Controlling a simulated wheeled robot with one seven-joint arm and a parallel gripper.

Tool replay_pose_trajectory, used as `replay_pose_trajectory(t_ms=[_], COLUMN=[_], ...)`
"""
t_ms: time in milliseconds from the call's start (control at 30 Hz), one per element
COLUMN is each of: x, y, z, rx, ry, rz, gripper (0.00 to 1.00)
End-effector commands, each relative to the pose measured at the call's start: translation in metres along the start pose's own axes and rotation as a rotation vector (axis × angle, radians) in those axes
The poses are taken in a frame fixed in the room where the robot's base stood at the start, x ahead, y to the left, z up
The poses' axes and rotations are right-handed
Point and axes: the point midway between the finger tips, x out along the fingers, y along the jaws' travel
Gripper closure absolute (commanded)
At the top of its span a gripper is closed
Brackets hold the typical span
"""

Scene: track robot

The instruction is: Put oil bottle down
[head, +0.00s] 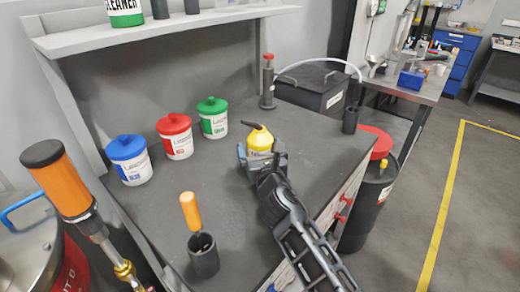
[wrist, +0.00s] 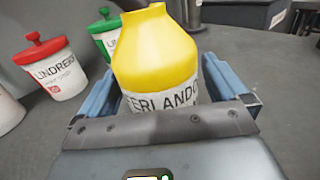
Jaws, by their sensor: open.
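The oil bottle (head: 259,139) is yellow with a dark spout and stands upright on the dark workbench (head: 330,150). In the wrist view the bottle (wrist: 155,55) shows its yellow shoulder and a white label with black letters. My gripper (head: 262,160) is at the bottle, with its blue fingers (wrist: 175,92) on either side of it. The fingers are open, and a narrow gap shows beside the bottle. The bottle's base is hidden behind my gripper.
Blue (head: 130,160), red (head: 175,137) and green (head: 212,117) lidded tubs stand left of the bottle. An orange-handled tool in a dark cup (head: 204,255) is at the front. A dark pump-like cylinder (head: 268,82) stands behind.

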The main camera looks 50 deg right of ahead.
Motion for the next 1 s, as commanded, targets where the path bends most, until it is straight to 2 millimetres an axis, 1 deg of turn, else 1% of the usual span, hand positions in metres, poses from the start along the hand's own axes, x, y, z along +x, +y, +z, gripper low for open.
replay_pose_trajectory(t_ms=[167,267,367,700,833,1000], x=[0.0,-0.01,-0.025,-0.089,-0.106,-0.118], y=[0.0,0.001,0.001,0.001,0.0,0.0], z=[0.005,0.003,0.002,0.001,0.001,0.002], rx=[0.001,0.002,0.002,0.002,0.0,-0.001], ry=[0.0,0.001,0.002,0.003,0.001,0.0], rz=[-0.001,0.001,0.0,0.001,0.0,0.0], gripper=[0.0,0.0,0.0,0.0,0.0,0.0])
